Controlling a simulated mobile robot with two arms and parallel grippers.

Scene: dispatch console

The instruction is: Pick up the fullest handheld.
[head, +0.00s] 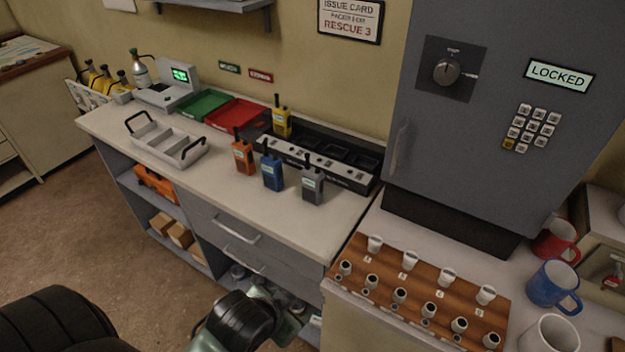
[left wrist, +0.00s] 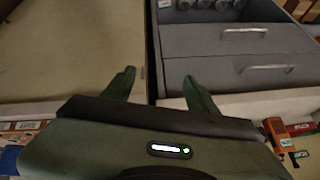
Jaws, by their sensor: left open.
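Several handhelds stand on the counter in the head view. The yellow handheld (head: 281,122) is at the black charger rack (head: 335,172). The orange handheld (head: 243,157), blue handheld (head: 272,174) and grey handheld (head: 312,185) stand upright in front of the rack. Their charge levels are too small to read. My left gripper (head: 288,315) is low in front of the drawers, below the counter top and apart from the handhelds. In the left wrist view its two fingers (left wrist: 160,88) are spread with nothing between them. My right gripper is not in view.
A grey divided tray (head: 165,142), a green tray (head: 203,104) and a red tray (head: 237,113) lie left of the handhelds. A grey locked cabinet (head: 480,130) stands right. The front counter strip is clear.

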